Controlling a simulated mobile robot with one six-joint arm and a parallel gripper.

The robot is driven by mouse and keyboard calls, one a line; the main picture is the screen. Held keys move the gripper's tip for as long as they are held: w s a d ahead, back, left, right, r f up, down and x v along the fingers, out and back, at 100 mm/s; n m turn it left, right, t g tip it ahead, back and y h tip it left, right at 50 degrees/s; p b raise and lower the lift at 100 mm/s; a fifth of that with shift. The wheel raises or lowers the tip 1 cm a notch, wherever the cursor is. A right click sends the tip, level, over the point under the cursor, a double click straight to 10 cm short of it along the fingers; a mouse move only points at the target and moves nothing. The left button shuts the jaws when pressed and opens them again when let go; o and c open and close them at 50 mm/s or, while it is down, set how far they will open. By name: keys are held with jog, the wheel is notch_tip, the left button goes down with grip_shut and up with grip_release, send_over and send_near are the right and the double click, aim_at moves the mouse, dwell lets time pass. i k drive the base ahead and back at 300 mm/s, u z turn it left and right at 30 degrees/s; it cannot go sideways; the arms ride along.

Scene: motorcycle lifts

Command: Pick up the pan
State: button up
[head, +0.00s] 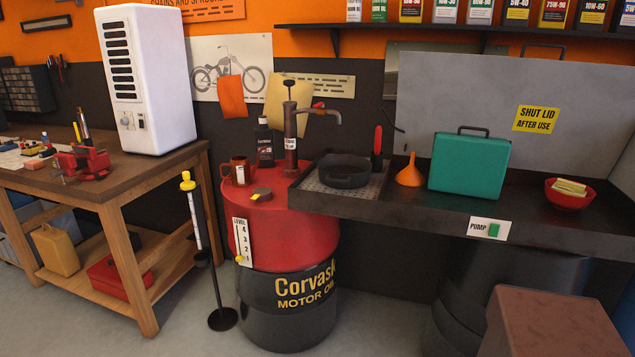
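The pan (344,171) is dark, round and shallow. It sits on a metal grate (318,186) at the left end of the black wash basin (420,208). Its opening faces up, and the inside looks empty. My gripper is not in view, so its state and its distance from the pan do not show.
A red-handled brush (377,149) stands close to the pan's right, then an orange funnel (410,171) and a green case (470,163). A dark pump with a spout (291,130) rises left of the pan from a red drum (285,228).

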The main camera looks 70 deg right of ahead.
aim_at(348, 172)
jog(key=z, duration=0.55)
jog(key=k, duration=0.15)
jog(key=u, duration=1.95)
jog(key=k, duration=2.35)
jog(key=z, duration=0.8)
